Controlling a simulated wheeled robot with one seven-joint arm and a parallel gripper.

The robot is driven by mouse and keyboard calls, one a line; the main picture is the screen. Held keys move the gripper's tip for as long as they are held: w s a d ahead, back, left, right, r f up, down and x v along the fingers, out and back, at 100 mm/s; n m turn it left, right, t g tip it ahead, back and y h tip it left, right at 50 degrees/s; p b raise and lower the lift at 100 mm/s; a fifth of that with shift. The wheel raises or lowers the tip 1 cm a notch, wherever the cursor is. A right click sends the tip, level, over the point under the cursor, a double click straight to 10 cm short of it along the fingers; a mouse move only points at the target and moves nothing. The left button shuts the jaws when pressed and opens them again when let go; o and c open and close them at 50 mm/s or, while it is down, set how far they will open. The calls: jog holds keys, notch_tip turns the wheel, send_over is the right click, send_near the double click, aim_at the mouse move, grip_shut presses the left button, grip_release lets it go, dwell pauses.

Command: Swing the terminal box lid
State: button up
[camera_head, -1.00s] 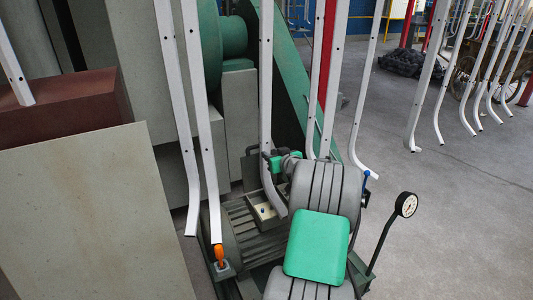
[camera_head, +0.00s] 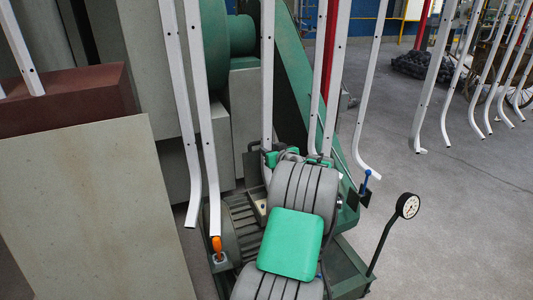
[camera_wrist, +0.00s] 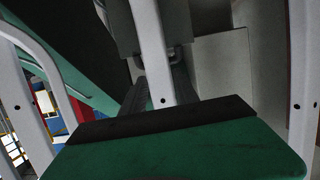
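A small pale open box (camera_head: 260,211) sits on the ribbed grey housing (camera_head: 243,222) in the head view, partly hidden behind my arm. It may be the terminal box. A dark upright plate (camera_head: 252,166) stands just behind it; I cannot tell whether this is the lid. My grey and green arm (camera_head: 290,245) covers the lower middle.
White chair-frame bars hang around my arm; one (camera_head: 268,80) comes down at its far end, and it or another (camera_wrist: 153,50) crosses the wrist view. An orange-handled switch (camera_head: 217,246) and a dial gauge (camera_head: 408,206) stand at the sides. Floor (camera_head: 450,220) at right is open.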

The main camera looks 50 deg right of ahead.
jog(key=p+x, duration=0.1)
jog(key=x, duration=0.7)
jog(key=shift+s, duration=0.3)
jog(key=c, duration=0.3)
jog(key=shift+f, duration=0.1)
grip_shut()
jog(key=shift+c, duration=2.2)
grip_release()
jog(key=o, duration=0.5)
jog(key=shift+c, duration=0.2)
